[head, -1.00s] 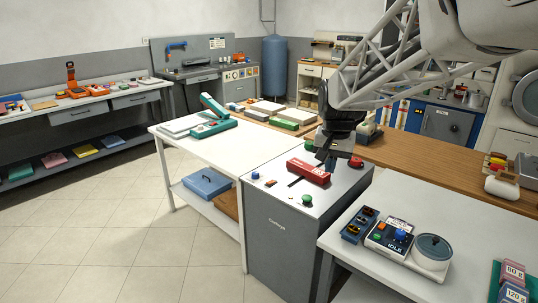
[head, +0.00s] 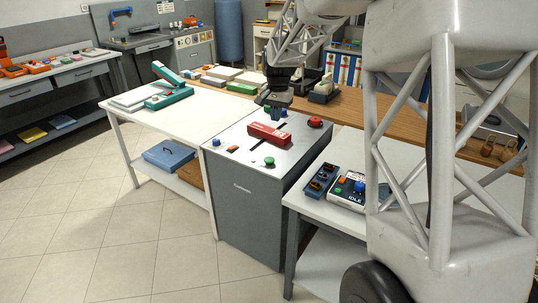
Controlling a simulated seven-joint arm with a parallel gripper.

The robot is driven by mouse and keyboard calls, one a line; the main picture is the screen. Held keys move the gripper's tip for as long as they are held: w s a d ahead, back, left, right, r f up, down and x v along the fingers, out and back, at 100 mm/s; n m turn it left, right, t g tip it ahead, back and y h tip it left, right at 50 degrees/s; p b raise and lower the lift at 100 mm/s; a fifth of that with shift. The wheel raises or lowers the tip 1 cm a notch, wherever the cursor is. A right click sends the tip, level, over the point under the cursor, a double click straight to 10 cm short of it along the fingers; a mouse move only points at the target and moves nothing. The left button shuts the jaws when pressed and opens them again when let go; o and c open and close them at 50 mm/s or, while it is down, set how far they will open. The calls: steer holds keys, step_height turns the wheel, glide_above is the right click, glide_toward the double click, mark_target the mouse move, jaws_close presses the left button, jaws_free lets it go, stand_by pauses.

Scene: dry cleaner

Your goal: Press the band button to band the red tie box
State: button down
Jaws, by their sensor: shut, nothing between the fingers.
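The red tie box (head: 269,134) lies on the light top of the grey cabinet (head: 247,200), over a dark slot. Several buttons are on that top: blue (head: 216,142) and orange (head: 232,149) at left, green (head: 269,161) in front of the box, red (head: 315,122) at right. I cannot read which is the band button. My gripper (head: 272,112) is shut and empty, pointing down just behind the box. It appears apart from the box. Small blue and green parts show beside its fingers, partly hidden.
A white table with a teal press (head: 168,97) adjoins the cabinet at left. At right, a table holds a control box marked IDLE (head: 347,191), partly hidden by my arm. A wooden counter (head: 345,112) runs behind. The tiled floor in front is clear.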

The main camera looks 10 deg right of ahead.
mark_target(270, 159)
steer(key=w+d+f+m, duration=0.1)
steer(key=w+f+m, duration=0.1)
steer(key=w+f, duration=1)
steer(key=w, duration=0.4)
steer(key=shift+d+f+g, duration=0.35)
steer(key=shift+g, duration=0.05)
steer(key=f, duration=1.4)
steer(key=shift+s+a, duration=0.3)
step_height(270, 159, down, 2)
steer(key=shift+s, duration=0.1)
steer(key=shift+s+f, duration=0.25)
steer(key=shift+f, duration=0.35)
step_height(270, 159, up, 16)
steer(key=w, duration=0.1)
steer(key=shift+w+d, duration=0.3)
steer(key=shift+w, duration=0.05)
